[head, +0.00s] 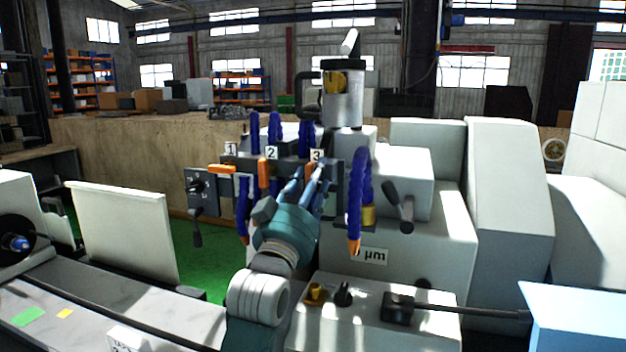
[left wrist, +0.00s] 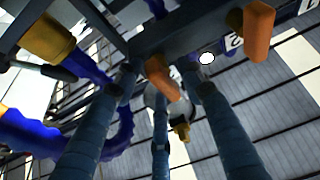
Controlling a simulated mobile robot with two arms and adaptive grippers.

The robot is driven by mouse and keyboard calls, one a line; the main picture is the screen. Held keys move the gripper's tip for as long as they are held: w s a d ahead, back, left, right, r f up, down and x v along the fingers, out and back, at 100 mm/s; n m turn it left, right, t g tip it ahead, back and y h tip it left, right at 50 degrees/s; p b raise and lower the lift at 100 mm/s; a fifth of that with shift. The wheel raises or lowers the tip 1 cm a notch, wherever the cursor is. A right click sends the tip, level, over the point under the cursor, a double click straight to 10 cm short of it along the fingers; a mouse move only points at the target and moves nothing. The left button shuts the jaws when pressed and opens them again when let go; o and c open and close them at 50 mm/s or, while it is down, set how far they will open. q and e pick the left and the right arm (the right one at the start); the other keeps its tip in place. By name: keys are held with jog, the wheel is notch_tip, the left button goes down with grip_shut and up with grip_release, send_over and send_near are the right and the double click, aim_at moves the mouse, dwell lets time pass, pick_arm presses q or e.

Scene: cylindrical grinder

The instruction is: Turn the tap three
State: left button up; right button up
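Three taps with orange handles sit on a dark bar under number labels 1, 2 and 3. The tap three handle (head: 310,168) is below its label (head: 316,155), partly hidden by my left gripper (head: 314,185). In the left wrist view, that handle (left wrist: 161,77) lies between the blue fingers of my left gripper (left wrist: 158,85). The fingers are spread, with gaps visible beside the handle; I cannot tell whether any finger touches it. The tap two handle (head: 263,173) hangs upright, and the tap one handle (head: 222,169) lies level. My right gripper is not in view.
Blue flexible hoses (head: 356,195) hang beside and below the bar. The grinder's pale housing (head: 425,245) is at the right, and a panel with knobs (head: 375,315) is in front. A black lever (head: 398,207) sticks out right of the taps.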

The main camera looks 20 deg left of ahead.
pick_arm(q)
jog(key=v, duration=1.2)
jog(key=shift+f, duration=0.1)
